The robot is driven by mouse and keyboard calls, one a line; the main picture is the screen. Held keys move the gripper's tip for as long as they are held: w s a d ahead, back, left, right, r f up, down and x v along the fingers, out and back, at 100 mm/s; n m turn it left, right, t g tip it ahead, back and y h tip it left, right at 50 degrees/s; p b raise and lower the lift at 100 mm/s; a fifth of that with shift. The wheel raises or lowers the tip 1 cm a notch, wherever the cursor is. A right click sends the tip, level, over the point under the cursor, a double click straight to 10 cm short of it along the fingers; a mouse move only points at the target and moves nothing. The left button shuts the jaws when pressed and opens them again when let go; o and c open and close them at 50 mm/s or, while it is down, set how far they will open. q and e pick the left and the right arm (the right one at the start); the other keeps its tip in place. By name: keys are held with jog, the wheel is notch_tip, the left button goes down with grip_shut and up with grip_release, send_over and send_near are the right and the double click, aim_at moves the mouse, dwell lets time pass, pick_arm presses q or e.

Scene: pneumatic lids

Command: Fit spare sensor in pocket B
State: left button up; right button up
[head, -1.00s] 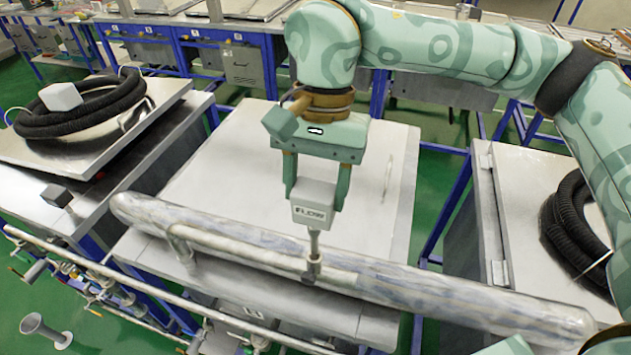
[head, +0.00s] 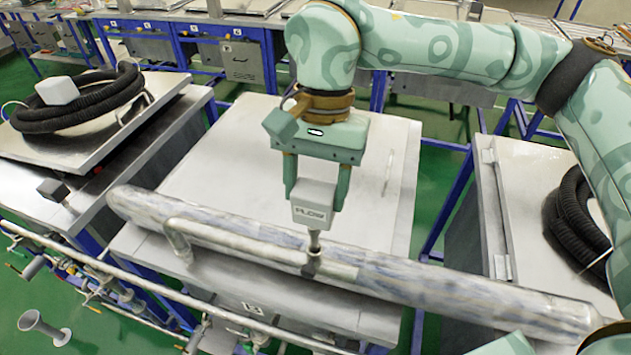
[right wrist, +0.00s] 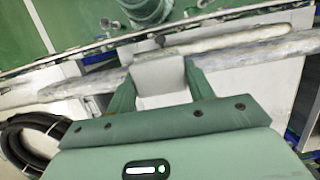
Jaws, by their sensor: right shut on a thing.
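My right gripper (head: 316,188) is shut on a grey-white sensor box (head: 313,205) with dark lettering that looks like "FLOW". The box also shows between the two green fingers in the right wrist view (right wrist: 160,76). A short stem (head: 314,240) runs down from the box to a fitting on a thin pipe (head: 235,240). I cannot tell whether the stem is fixed in the fitting. I cannot make out a pocket marked B, nor a second sensor for certain. My left gripper is not in view.
A long thick grey pipe (head: 420,285) crosses the middle lidded cabinet (head: 240,150). A pale block (head: 57,91) rests by a black hose coil (head: 100,105) on the left lid. Another hose coil (head: 575,220) lies on the right cabinet. A handrail pipe (head: 130,285) runs along the front.

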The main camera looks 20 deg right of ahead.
jog(key=shift+f+b, duration=0.9)
jog(key=shift+f, duration=0.35)
jog(key=o, duration=1)
jog(key=shift+o, duration=0.2)
jog(key=shift+r, duration=0.15)
jog(key=p+v, duration=0.5)
jog(key=v, duration=0.2)
